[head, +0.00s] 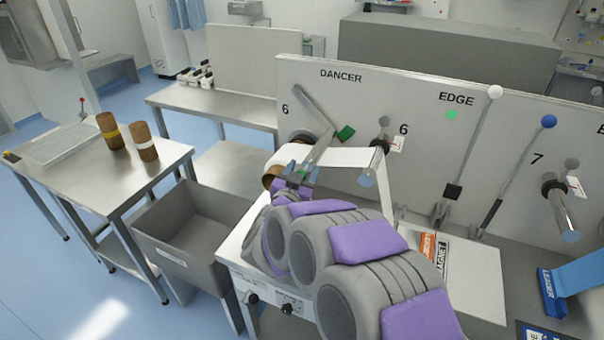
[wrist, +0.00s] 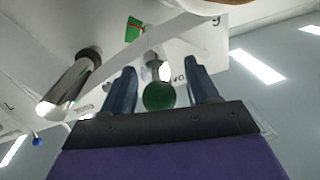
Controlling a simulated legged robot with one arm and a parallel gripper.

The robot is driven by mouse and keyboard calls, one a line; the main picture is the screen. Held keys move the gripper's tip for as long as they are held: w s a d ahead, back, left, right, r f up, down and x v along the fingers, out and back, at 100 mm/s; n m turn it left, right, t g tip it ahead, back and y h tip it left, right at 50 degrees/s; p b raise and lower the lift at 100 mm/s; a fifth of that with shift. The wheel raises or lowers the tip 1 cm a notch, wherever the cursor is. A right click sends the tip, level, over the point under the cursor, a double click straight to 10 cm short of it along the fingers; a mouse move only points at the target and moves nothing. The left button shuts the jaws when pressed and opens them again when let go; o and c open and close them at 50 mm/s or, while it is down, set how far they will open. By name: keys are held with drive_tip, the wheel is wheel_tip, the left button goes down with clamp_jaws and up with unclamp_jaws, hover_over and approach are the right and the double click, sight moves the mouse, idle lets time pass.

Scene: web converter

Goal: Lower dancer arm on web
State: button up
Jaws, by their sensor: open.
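The dancer arm is on the upright panel under the word DANCER; a slanted grey bar (head: 316,108) shows there in the head view. A green round knob (wrist: 159,96) on a pale stem shows in the wrist view, between the two blue fingers of my gripper (wrist: 159,68). The fingers are apart, with visible space on both sides of the knob. In the head view my gripper (head: 300,173) is low in front of the panel, by the white web (head: 335,156). The web runs from a brown-cored roll (head: 272,177) to a metal roller (head: 368,178).
White-knobbed (head: 496,92) and blue-knobbed (head: 548,122) levers stand to the right. A grey bin (head: 180,215) and a steel table (head: 60,185) with two brown rolls are at left.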

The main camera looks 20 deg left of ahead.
drive_tip(key=shift+w, duration=0.1)
drive_tip(key=shift+c, duration=0.3)
drive_tip(key=shift+d, duration=0.15)
drive_tip(key=c, duration=0.6)
drive_tip(key=shift+r, duration=0.1)
clamp_jaws()
